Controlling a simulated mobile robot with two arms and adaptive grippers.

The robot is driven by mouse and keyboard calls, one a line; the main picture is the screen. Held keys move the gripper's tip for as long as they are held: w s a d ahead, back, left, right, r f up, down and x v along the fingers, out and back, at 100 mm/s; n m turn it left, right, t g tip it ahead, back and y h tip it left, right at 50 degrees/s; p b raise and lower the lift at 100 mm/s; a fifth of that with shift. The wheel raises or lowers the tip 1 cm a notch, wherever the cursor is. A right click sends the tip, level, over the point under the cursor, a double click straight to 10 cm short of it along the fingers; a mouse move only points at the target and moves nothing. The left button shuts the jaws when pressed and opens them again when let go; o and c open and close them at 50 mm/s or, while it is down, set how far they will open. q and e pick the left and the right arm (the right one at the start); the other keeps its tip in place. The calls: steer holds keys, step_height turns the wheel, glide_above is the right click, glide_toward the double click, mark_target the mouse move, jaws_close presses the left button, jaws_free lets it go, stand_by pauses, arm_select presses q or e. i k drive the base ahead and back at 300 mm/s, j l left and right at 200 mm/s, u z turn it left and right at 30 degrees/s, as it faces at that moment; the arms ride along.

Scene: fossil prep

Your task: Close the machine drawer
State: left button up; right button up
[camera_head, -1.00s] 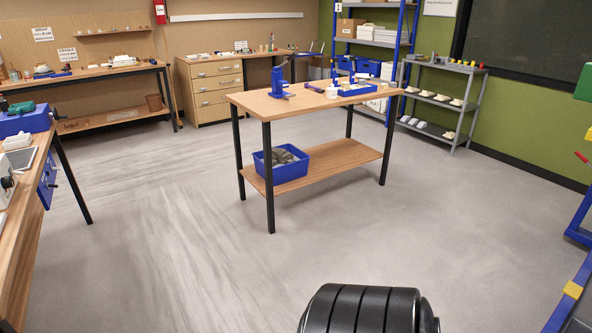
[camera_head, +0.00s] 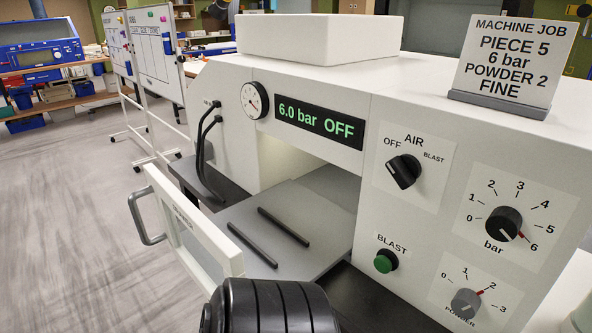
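The white machine (camera_head: 313,84) fills the right and middle of the head view. Its drawer is open: the white drawer front (camera_head: 187,226) stands away from the machine, towards the lower left. A grey handle (camera_head: 143,218) is on its outer side. The grey drawer floor (camera_head: 318,205) carries two dark bars (camera_head: 284,227) and reaches back into the lit opening under the display. Neither gripper shows. A black ribbed part of my arm (camera_head: 268,308) stands at the bottom, overlapping the lower end of the drawer front; I cannot tell whether they touch.
The display (camera_head: 321,123) reads 6.0 bar OFF. An air knob (camera_head: 403,171), a bar knob (camera_head: 503,223), a powder knob (camera_head: 465,303) and a green button (camera_head: 385,261) are on the machine's face. A job sign (camera_head: 512,60) stands on top. Floor (camera_head: 65,220) at left is clear.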

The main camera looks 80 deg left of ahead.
mark_target(286, 231)
steer(key=u, duration=3.2)
